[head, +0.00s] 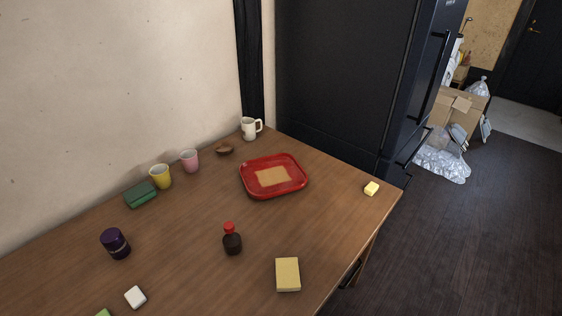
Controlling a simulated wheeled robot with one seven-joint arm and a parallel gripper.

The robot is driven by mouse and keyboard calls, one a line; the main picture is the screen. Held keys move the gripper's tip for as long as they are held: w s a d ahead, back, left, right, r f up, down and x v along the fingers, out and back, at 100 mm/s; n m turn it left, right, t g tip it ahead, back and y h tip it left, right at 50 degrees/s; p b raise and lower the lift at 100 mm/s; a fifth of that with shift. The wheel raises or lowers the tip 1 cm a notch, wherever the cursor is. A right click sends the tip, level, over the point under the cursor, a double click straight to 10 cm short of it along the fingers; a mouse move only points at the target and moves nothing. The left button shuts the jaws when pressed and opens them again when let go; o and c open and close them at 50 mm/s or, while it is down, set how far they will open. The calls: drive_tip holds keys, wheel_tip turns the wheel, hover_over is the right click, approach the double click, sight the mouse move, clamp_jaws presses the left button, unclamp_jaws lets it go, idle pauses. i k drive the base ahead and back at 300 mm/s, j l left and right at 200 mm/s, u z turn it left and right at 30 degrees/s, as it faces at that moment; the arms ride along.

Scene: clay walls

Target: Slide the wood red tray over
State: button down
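The red tray (296,187) lies flat on the wooden table (190,255), toward its back right part. It has a raised red rim and a tan, wood-coloured rectangle in the middle of its floor. No loose object clearly lies in it. My gripper is not in the head view.
A red-capped bottle (232,240) and a yellow sponge-like block (287,274) stand in front. Pink (190,161) and yellow (160,176) cups line the wall side. A black fridge (340,85) stands behind.

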sight(267, 177)
drive_tip(key=i+l+u, duration=0.45)
drive_tip(key=l+u, duration=0.2)
drive_tip(key=i+l, duration=0.2)
drive_tip(key=l, duration=0.15)
drive_tip(key=i+l+u, duration=0.15)
drive_tip(key=l, duration=0.15)
drive_tip(key=i+l, duration=0.15)
drive_tip(key=l, duration=0.2)
drive_tip(key=i+l+u, duration=0.1)
drive_tip(key=l, duration=0.25)
drive_tip(key=i+l, duration=0.2)
drive_tip(key=l, duration=0.15)
drive_tip(key=i+l+u, duration=0.15)
drive_tip(key=l, duration=0.2)
drive_tip(key=i+l, duration=0.15)
drive_tip(key=l, duration=0.25)
drive_tip(key=i+l, duration=0.1)
drive_tip(key=l, duration=0.3)
drive_tip(key=i+l, duration=0.15)
drive_tip(key=l, duration=0.2)
